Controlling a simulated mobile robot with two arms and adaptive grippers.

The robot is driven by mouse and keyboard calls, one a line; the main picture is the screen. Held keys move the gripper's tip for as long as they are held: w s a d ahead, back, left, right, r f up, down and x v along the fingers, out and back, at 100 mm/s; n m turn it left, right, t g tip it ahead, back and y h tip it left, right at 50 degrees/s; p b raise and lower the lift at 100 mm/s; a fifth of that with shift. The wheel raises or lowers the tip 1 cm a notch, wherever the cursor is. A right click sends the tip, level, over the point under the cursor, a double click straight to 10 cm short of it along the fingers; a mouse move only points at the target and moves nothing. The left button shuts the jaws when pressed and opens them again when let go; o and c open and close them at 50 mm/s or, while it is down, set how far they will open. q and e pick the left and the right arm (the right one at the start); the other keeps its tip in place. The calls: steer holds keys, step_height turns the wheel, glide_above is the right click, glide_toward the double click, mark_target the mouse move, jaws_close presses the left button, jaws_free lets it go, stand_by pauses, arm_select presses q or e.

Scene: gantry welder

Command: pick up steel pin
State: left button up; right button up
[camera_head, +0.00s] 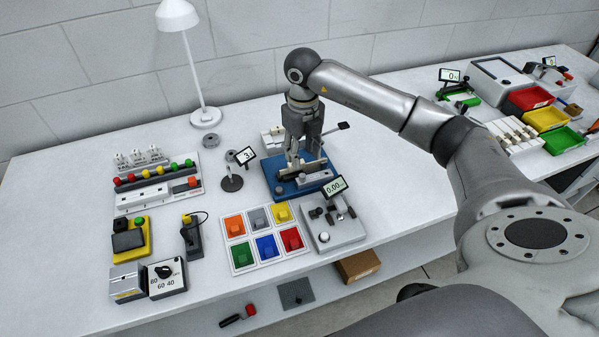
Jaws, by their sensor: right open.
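My right gripper (304,160) points down over the blue fixture (283,185) near the middle of the table. It is open, and its fingertips are close to the fixture's metal parts. I cannot tell whether they touch anything. I cannot make out a steel pin for certain; it may be too small or hidden by the gripper. My right arm reaches in from the right. My left gripper is not in view.
A gauge with a 0.00 display (335,187) stands just in front of the fixture. A tray of coloured blocks (228,224) lies front left of it. A lamp (205,117) stands behind left. Bare white table (80,190) lies at the far left.

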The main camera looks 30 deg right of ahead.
mark_target(302, 175)
step_height(302, 175, down, 2)
steer(key=shift+s+f, duration=0.1)
steer(key=shift+s, duration=0.05)
steer(key=shift+f, duration=0.3)
steer(key=shift+f+p, duration=0.35)
steer(key=shift+p, duration=0.2)
step_height(302, 175, down, 4)
steer(key=shift+a+r+p, duration=0.1)
steer(key=shift+r+p, duration=0.15)
steer(key=shift+p, duration=0.55)
steer(key=shift+f, duration=0.5)
steer(key=c, duration=0.5)
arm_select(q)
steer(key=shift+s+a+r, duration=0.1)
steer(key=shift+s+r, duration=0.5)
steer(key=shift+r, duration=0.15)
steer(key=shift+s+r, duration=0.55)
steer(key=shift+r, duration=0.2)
arm_select(e)
jaws_close()
